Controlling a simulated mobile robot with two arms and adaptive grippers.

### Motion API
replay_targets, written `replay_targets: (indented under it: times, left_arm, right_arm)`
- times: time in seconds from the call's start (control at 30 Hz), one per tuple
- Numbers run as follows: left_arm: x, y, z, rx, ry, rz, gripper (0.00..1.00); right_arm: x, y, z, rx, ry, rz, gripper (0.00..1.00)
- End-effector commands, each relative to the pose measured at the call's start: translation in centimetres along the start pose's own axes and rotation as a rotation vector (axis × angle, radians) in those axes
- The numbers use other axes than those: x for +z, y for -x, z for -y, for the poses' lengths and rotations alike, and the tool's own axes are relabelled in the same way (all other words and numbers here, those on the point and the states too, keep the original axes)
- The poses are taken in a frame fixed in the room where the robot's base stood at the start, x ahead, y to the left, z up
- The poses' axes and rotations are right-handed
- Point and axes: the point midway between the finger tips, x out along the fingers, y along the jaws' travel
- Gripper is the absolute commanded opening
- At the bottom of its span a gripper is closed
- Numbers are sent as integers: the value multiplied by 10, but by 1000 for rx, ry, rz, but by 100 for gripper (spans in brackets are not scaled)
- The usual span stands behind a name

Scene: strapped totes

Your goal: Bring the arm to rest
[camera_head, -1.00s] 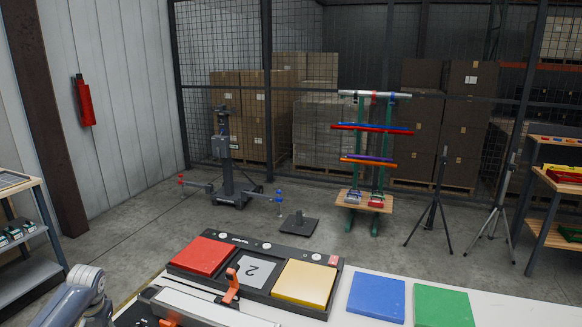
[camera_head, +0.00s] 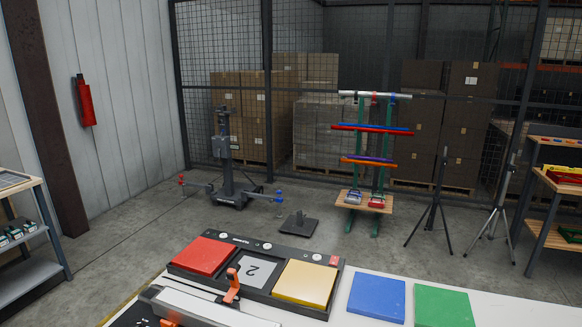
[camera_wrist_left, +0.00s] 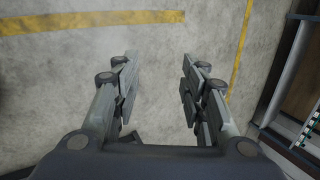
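My left gripper (camera_wrist_left: 158,95) shows in the left wrist view. Its two fingers are apart, with only bare concrete floor visible between them, so it is open and empty. My right gripper is in neither view.
A white table (camera_head: 333,309) in front holds a dark tray (camera_head: 258,292) with a red block (camera_head: 202,256), a numbered grey plate (camera_head: 251,270) and a yellow block (camera_head: 304,284). A blue block (camera_head: 377,297) and a green block (camera_head: 443,307) lie beside it. A shelf (camera_head: 30,275) stands left.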

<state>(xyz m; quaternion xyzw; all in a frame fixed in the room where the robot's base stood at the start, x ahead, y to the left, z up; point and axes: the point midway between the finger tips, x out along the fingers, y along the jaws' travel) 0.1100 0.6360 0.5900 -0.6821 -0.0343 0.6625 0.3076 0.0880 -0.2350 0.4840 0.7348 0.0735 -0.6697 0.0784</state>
Motion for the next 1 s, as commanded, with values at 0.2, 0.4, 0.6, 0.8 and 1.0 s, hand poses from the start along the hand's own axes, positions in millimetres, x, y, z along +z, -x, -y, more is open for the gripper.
replay_targets:
  times: [0.2, 0.4, 0.6, 0.8, 1.0]
  left_arm:
    - [-40, 6, -117, 135, 65, -39, 40]
    - [-80, 33, -242, 285, 128, -72, 40]
    - [-127, 80, -360, 435, 192, -105, 40]
    - [-139, 63, -397, 465, 205, -111, 40]
    - [-140, 57, -400, 466, 204, -112, 40]
  right_arm:
    - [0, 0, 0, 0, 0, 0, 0]
    - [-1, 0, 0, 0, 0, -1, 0]
    - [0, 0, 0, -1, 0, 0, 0]
    - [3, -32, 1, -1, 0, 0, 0]
    - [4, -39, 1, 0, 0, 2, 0]
